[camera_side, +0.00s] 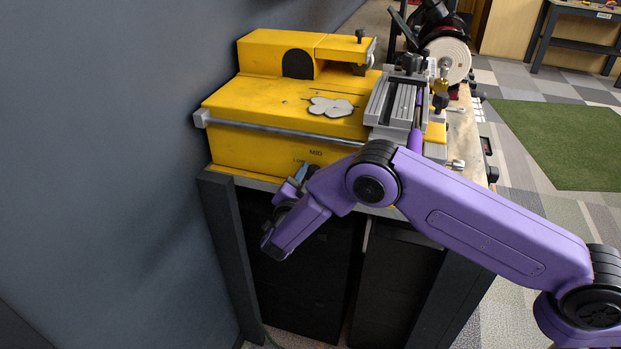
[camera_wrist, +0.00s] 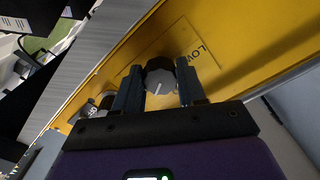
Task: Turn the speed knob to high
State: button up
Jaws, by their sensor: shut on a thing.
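The speed knob (camera_wrist: 160,84) is a round grey and black dial on the yellow front panel. A white line on its face points down and slightly left in the wrist view. My gripper (camera_wrist: 159,70) has its two dark blue-grey fingers on either side of the knob and is shut on it. The word LOW is printed on the panel just right of the knob in that view. In the side view my gripper (camera_side: 300,173) is at the front of the yellow machine (camera_side: 255,145), near the LOW and MID labels. The knob is hidden there by my arm.
Another round grey and black part (camera_wrist: 105,101) sits left of the knob in the wrist view. A metal rail (camera_side: 280,134) runs along the machine's front above the labels. A grey slide (camera_side: 396,99) and a pale wheel (camera_side: 447,60) stand right. The wall (camera_side: 110,150) is close left.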

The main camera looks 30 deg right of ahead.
jog(key=o, duration=1.1)
jog(key=shift+c, duration=0.2)
jog(key=v, duration=1.7)
jog(key=shift+s+a, duration=0.2)
jog(key=shift+r, duration=0.1)
